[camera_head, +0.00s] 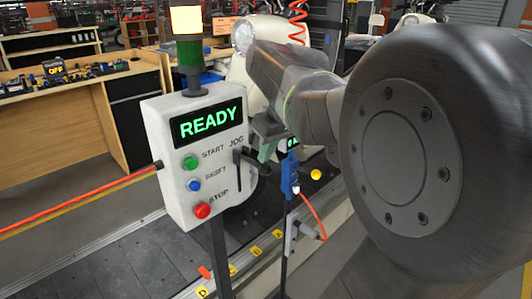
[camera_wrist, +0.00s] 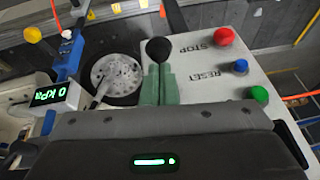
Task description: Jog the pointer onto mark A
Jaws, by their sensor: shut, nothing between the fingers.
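The grey control box (camera_head: 197,150) shows READY on its screen. It carries green START, blue RESET and red STOP buttons, and a black JOG lever (camera_head: 237,157) on its right side. My gripper (camera_head: 267,150) is beside the lever. In the wrist view its green fingers (camera_wrist: 158,72) are closed together and empty, with the lever's black knob (camera_wrist: 158,49) right at their tips; I cannot tell if they touch. An orange-red piece, apparently the pointer (camera_head: 205,272), is by the yellow tag D (camera_head: 202,291). Several yellow tags (camera_head: 255,250) line the conveyor edge; mark A's letter is too small to read.
The dark slat conveyor (camera_head: 150,262) runs behind the box. A blue device on a post (camera_head: 289,177) with a red hose and yellow ball (camera_head: 316,174) stands close right of my gripper. A gauge (camera_wrist: 55,95) reads 0 kPa. The stack light (camera_head: 186,20) glows pale yellow.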

